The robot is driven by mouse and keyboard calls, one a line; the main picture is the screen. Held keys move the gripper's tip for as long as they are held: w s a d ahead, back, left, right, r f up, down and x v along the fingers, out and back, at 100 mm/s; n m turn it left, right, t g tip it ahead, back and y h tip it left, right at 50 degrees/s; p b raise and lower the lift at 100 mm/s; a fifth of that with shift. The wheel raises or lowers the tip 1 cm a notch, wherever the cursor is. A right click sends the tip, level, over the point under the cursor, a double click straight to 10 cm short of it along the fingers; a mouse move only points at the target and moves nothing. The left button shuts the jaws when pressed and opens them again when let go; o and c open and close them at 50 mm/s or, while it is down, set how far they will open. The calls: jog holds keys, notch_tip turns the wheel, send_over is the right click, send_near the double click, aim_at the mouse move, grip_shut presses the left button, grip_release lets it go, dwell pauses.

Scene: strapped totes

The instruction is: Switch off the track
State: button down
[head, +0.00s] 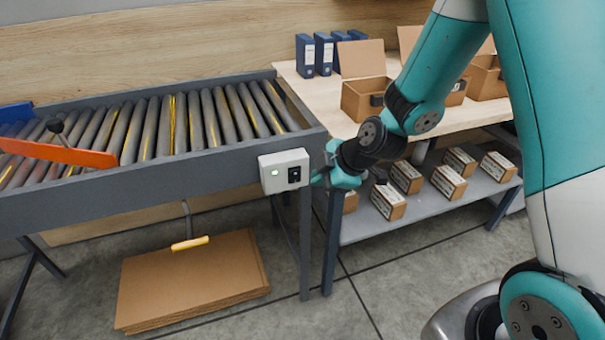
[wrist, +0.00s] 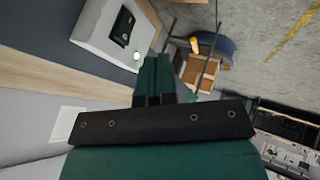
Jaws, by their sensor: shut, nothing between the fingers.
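The track is a roller conveyor (head: 150,125) with grey rollers in a dark grey frame. My gripper (head: 318,180) is shut and empty, just right of the box at about switch height. In the wrist view the closed fingers (wrist: 153,72) point toward the box (wrist: 100,30). The rocker (wrist: 122,25) and lamp (wrist: 137,56) show beyond the fingertips. I cannot tell whether they touch the box.
An orange bar (head: 60,152) with a black knob lies across the rollers. A workbench (head: 330,95) with open cartons and blue binders stands right of the conveyor. Its lower shelf (head: 420,218) holds several small boxes. Flat cardboard (head: 195,280) lies under the conveyor. Floor in front is clear.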

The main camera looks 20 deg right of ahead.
aim_at(294, 172)
jog(key=shift+w+a+f+p, duration=0.35)
jog(key=shift+w+f, duration=0.25)
jog(key=shift+w, duration=0.5)
jog(key=shift+w+a+f+p, duration=0.2)
jog(key=shift+w+a+f, duration=0.15)
jog(key=shift+w+f, duration=0.55)
jog(key=shift+w+a+f+p, duration=0.3)
jog(key=shift+w+a+f, duration=0.05)
jog(key=shift+w, duration=0.95)
jog(key=shift+w+b, duration=0.4)
jog(key=shift+b, duration=0.05)
jog(key=shift+r, duration=0.3)
jog(key=shift+r+p, duration=0.55)
jog(key=shift+r, duration=0.15)
